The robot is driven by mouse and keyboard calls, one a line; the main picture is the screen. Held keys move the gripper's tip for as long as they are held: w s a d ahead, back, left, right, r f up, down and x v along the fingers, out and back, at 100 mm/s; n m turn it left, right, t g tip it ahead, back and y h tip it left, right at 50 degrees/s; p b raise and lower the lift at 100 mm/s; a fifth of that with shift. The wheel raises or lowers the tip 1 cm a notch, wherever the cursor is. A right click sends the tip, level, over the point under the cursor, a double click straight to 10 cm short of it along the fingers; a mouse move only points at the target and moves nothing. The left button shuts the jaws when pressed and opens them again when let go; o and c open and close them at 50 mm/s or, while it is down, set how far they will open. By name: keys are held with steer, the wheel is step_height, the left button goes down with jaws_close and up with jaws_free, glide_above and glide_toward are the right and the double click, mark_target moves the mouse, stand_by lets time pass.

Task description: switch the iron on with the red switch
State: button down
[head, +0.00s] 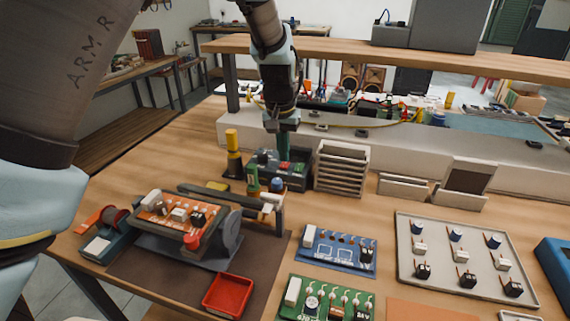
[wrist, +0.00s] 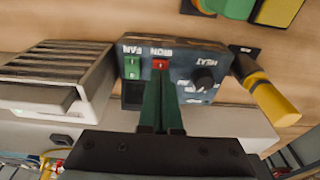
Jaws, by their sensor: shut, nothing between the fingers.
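The labels are upside down in the wrist view. My gripper (wrist: 160,80) is shut and empty, its green fingers pointing at the red switch, with the tips at its edge. I cannot tell whether they touch it. In the head view, my gripper (head: 283,155) reaches down over the box (head: 292,180) from above; the red switch is not clear there.
A yellow-and-black handled tool (head: 233,150) stands left of the box, and a slatted grey rack (head: 341,170) stands close on its right. A circuit board in a holder (head: 175,215), a red tray (head: 228,295) and a parts tray (head: 408,290) lie nearer. A shelf (head: 400,52) spans behind.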

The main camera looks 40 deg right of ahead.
mark_target(284, 166)
steer(key=shift+f+b, duration=0.45)
steer(key=shift+f, duration=0.4)
stand_by(0.6)
step_height(284, 166, up, 7)
steer(key=p, duration=0.5)
stand_by(0.4)
stand_by(0.3)
steer(key=w+a+r+n, duration=0.15)
steer(key=w+a, duration=0.25)
steer(key=a, duration=0.4)
steer(key=w+a+r+n, duration=0.1)
steer(key=w+a+n, duration=0.15)
steer(key=a, duration=0.65)
steer(key=w+a+r+n, duration=0.1)
steer(key=w+a, duration=0.4)
steer(key=a, duration=0.3)
steer(key=s+a+n, duration=0.2)
steer(key=s+a, duration=0.1)
steer(key=a, duration=0.9)
steer(key=s+a+n+y, duration=0.1)
steer(key=s+a+n, duration=0.2)
steer(key=a, duration=0.9)
steer(key=shift+s+r+t, duration=0.3)
steer(key=shift+s+r, duration=0.05)
steer(key=shift+s, duration=0.4)
